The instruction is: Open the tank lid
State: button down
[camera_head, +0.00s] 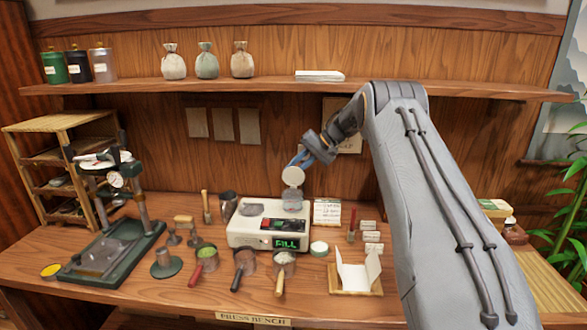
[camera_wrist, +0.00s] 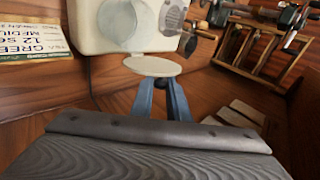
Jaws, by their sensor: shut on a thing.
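The tank lid (camera_head: 293,176) is a round pale disc that stands tilted up above the small clear tank (camera_head: 293,200) on the white steamer unit (camera_head: 262,223). The disc's face is turned toward the head camera and its lower edge is close to the tank's rim. My gripper (camera_head: 300,158) reaches it from behind and above and is shut at its upper edge. In the wrist view the lid (camera_wrist: 152,66) lies just beyond the blue-grey fingertips (camera_wrist: 159,82). The exact grip contact is hidden by the disc.
A green "FILL" display (camera_head: 286,244) glows on the unit's front. A card (camera_head: 327,212) stands right of it. Several handled scoops and tools crowd the front. A press (camera_head: 110,240) stands at left. The shelf (camera_head: 230,88) hangs above my gripper.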

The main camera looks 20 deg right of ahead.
jog(key=shift+d, duration=0.2)
jog(key=c, duration=1.7)
grip_release()
jog(key=shift+c, duration=0.2)
jog(key=shift+a, duration=0.2)
jog(key=s+d+r+b, duration=0.1)
jog(key=s+d+b, duration=0.1)
jog(key=d, duration=0.5)
jog(key=s+d+r+b, duration=0.2)
jog(key=s+d+b, duration=0.1)
jog(key=s+d, duration=0.2)
jog(key=shift+d+r, duration=0.25)
jog(key=shift+d, duration=0.7)
